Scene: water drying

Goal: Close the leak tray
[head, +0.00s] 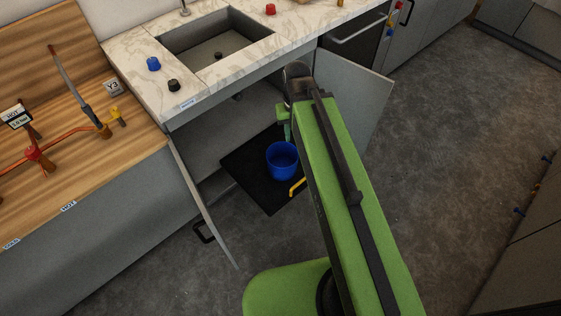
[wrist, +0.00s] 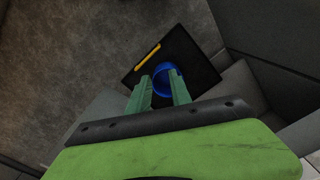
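The leak tray (head: 244,178) is a flat black tray that sticks out of the open cabinet under the sink in the head view. A blue bucket (head: 282,161) stands on it, and a yellow handle (head: 297,187) is at its front edge. In the wrist view the tray (wrist: 200,66) lies beyond my fingers, with the yellow handle (wrist: 147,56) at its far left edge and the blue bucket (wrist: 166,76) partly behind the fingers. My gripper (wrist: 161,82) is open and empty, with a gap between the fingers. It appears above the tray, apart from the handle. In the head view my arm partly hides the tray.
The left cabinet door (head: 203,205) and right cabinet door (head: 357,105) both stand open beside the tray. The marble counter with a sink (head: 215,45) is above. Grey floor (head: 450,150) is clear to the right. A wooden counter (head: 60,140) with pipes is at left.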

